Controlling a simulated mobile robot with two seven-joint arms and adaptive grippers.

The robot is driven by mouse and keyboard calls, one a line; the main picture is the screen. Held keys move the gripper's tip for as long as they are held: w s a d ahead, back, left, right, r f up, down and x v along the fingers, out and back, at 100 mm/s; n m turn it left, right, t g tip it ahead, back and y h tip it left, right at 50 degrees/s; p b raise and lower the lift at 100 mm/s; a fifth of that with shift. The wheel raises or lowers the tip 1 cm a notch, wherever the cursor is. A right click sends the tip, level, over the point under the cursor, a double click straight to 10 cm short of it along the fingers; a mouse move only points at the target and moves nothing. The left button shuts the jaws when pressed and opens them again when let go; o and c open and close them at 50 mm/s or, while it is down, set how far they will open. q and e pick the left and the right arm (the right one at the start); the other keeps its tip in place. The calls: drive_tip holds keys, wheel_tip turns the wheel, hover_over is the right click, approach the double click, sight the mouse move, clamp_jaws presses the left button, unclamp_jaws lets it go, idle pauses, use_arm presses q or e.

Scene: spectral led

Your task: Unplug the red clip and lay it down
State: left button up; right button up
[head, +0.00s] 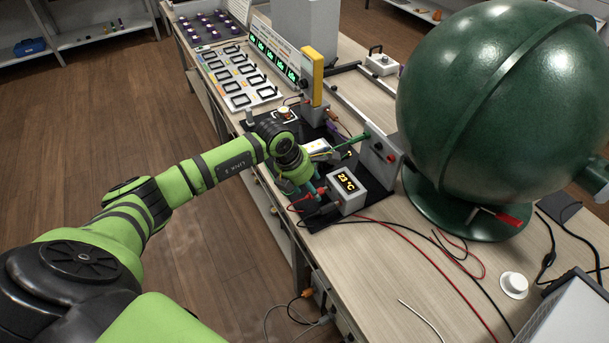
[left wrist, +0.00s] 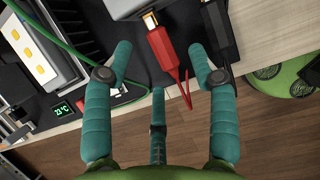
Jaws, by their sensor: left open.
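The red clip (left wrist: 159,48) is at the terminal of a grey box (left wrist: 128,7) at the top of the left wrist view, with a red lead trailing from its near end. A pale metal contact shows between clip and box. My left gripper (left wrist: 161,52) is open, its teal fingers spread on both sides of the red clip and apart from it. In the head view my left gripper (head: 303,188) is at the bench's near edge, just left of the grey box with the 23 °C display (head: 346,190). My right gripper is not in view.
A black clip (left wrist: 221,35) sits close beside the right finger. A green cable (left wrist: 50,38) crosses the left of the wrist view. A large green sphere (head: 490,100) fills the bench's right side. Red and black leads (head: 425,255) run over the front bench top.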

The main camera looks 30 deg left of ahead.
use_arm(q)
drive_tip(key=shift+x, duration=1)
drive_tip(key=shift+r, duration=0.1)
drive_tip(key=c, duration=1.1)
clamp_jaws()
